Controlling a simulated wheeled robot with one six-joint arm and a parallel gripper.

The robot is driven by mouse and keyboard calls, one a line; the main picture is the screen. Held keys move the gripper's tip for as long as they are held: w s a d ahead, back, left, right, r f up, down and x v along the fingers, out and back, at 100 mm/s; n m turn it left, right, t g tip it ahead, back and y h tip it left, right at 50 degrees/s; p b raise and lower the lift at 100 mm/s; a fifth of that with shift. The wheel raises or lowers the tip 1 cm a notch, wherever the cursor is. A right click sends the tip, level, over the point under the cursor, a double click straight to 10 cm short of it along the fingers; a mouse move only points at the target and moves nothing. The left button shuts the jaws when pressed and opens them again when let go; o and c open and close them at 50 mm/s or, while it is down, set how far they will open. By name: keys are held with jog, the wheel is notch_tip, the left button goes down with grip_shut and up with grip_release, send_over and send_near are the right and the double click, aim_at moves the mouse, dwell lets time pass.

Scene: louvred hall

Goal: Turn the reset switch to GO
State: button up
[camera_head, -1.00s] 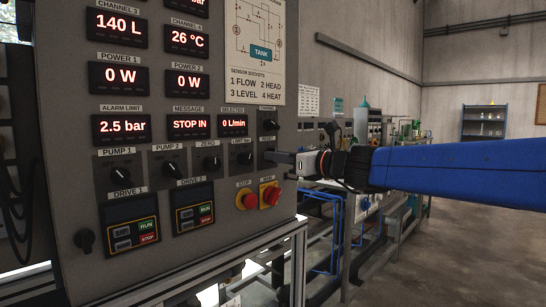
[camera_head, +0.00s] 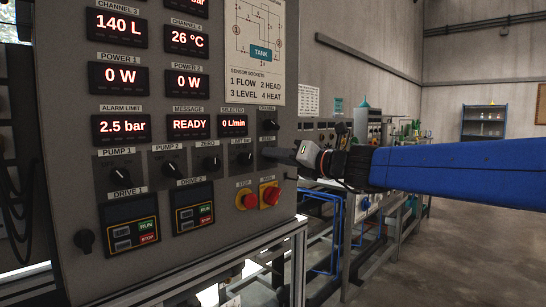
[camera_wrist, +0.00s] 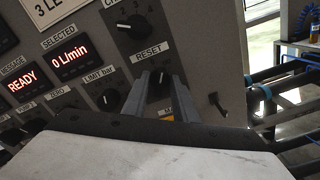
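The reset switch (camera_wrist: 158,84) is a dark round knob below the RESET label on the grey panel. In the wrist view its upper part shows between the two fingers of my gripper (camera_wrist: 161,94), one at each side, close against it. In the head view my gripper (camera_head: 284,156) reaches the panel from the right, and its fingers cover most of the knob. My gripper is rolled, as the panel looks tilted in the wrist view. The message display (camera_head: 188,125) reads READY. Any GO mark and the knob's exact pointer direction cannot be made out.
A channel selector knob (camera_wrist: 137,27) sits just above the reset switch, and the limit knob (camera_wrist: 108,100) to its left. Below are a red stop button (camera_head: 249,199) and a red main switch (camera_head: 271,194). A small toggle (camera_wrist: 217,105) is to the right.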

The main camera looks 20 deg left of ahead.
jog(key=shift+d, duration=0.1)
jog(key=v, duration=0.7)
dwell(0.5)
jog(key=v, duration=1.7)
jog(key=shift+d, duration=0.15)
